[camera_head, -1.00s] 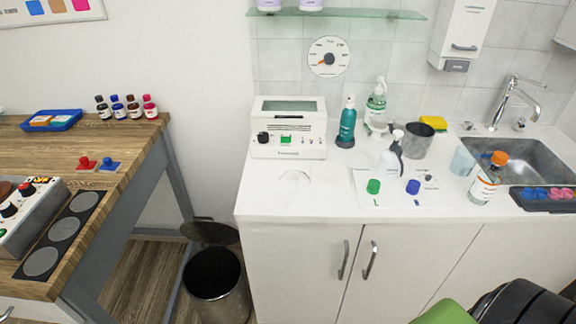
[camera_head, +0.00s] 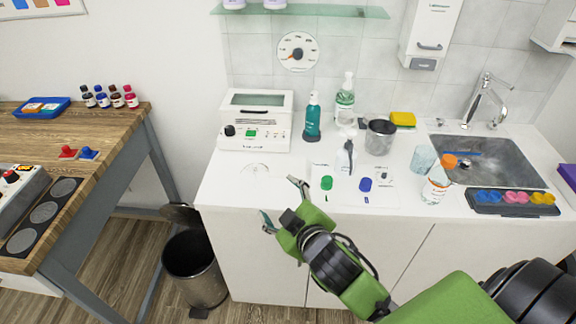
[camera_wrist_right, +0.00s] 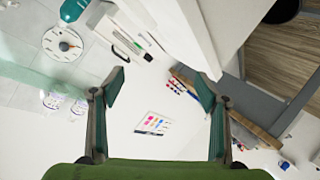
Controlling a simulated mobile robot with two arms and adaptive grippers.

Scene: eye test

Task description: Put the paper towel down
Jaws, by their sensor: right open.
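I cannot make out a paper towel in either view. My right gripper (camera_head: 282,203) is open, its fingers spread in front of the white counter's front edge (camera_head: 245,207) in the head view. The right wrist view shows the same open gripper (camera_wrist_right: 161,84) with nothing between its fingers. A faint round outline (camera_head: 257,169) lies on the counter beyond it; I cannot tell what it is. A white wall dispenser (camera_head: 430,28) hangs above the counter. My left gripper is not in view.
A bin (camera_head: 196,268) with its lid raised stands left of the counter. The sink (camera_head: 485,165) is at right.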

